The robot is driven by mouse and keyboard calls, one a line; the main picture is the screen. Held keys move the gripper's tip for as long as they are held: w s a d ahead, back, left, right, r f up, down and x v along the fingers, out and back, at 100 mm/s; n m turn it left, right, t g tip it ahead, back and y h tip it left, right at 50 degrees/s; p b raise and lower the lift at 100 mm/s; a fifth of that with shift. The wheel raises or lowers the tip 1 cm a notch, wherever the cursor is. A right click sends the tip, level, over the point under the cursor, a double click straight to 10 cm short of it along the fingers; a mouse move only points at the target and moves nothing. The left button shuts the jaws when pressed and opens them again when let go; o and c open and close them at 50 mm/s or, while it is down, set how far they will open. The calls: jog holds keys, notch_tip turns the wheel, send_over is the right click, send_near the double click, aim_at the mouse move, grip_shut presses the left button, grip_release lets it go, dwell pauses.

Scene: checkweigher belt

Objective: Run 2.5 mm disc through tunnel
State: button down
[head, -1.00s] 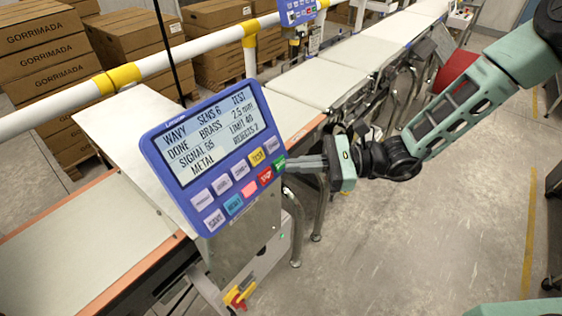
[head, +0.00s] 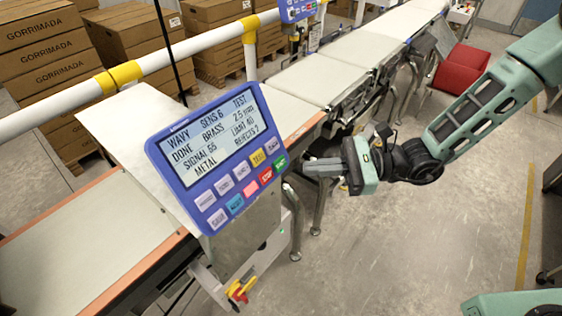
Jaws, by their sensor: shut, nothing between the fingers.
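The blue control panel (head: 190,196) faces me at the centre left. Its screen (head: 212,137) reads WAVY, SENS 6, TEST DONE, BRASS 2.5 mm, SIGNAL 65, LIMIT 40, METAL, REJECTS 2. The panel sits on the pale metal tunnel housing (head: 119,118), which spans the belt (head: 82,250). The tunnel's opening is hidden. My gripper (head: 308,167) is shut and empty, just right of the panel's green START button (head: 280,164), with a small gap between them. I see no disc on the visible belt.
A white guard rail (head: 62,96) with yellow joints runs behind the line. Further pale belts (head: 318,80) lead to the back. A red bin (head: 461,69) stands on the floor at right. Stacked cartons (head: 48,62) fill the back left.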

jog(key=s+d+r+p, duration=0.1)
jog(key=s+d+p, duration=0.1)
jog(key=s+d+r+p, duration=0.1)
jog(key=d, duration=0.1)
jog(key=shift+s+d+r, duration=0.1)
jog(key=shift+s+r, duration=0.05)
jog(key=shift+r, duration=0.2)
dwell(1.2)
jog(key=s+d+n+t+h+b, duration=0.1)
jog(key=s+d+n+h+b, duration=0.2)
jog(key=s+n+h+b, duration=0.6)
jog(key=s+n+h, duration=0.5)
jog(key=n+h, duration=0.2)
jog(key=n, duration=0.7)
jog(key=shift+d+r+h, duration=0.2)
jog(key=shift+h, duration=0.2)
